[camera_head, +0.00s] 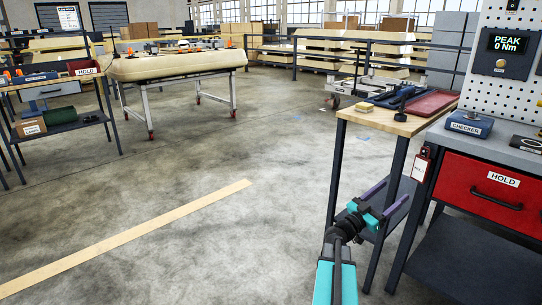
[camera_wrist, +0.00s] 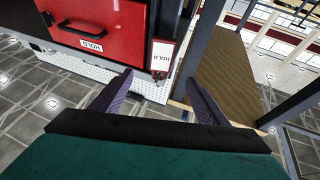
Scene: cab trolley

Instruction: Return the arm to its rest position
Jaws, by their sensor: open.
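My arm reaches up from the bottom of the head view, with a teal link and a black wrist. My gripper (camera_head: 391,193) has two purple fingers spread apart with nothing between them. It is in front of the small wooden-topped table (camera_head: 378,117), below the level of its top. In the wrist view, which looks upside down, my gripper (camera_wrist: 158,80) also shows open and empty. The red HOLD drawer (camera_wrist: 98,22) and a hanging HOLD tag (camera_wrist: 162,55) appear beyond the fingers there.
The bench with a red HOLD drawer (camera_head: 495,190) and a CHECKER block (camera_head: 469,123) stands at right. The wooden table's dark legs are close to my gripper. A padded trolley (camera_head: 180,65) stands further back. The concrete floor (camera_head: 250,150) at centre is open, with a tan strip (camera_head: 130,236) on it.

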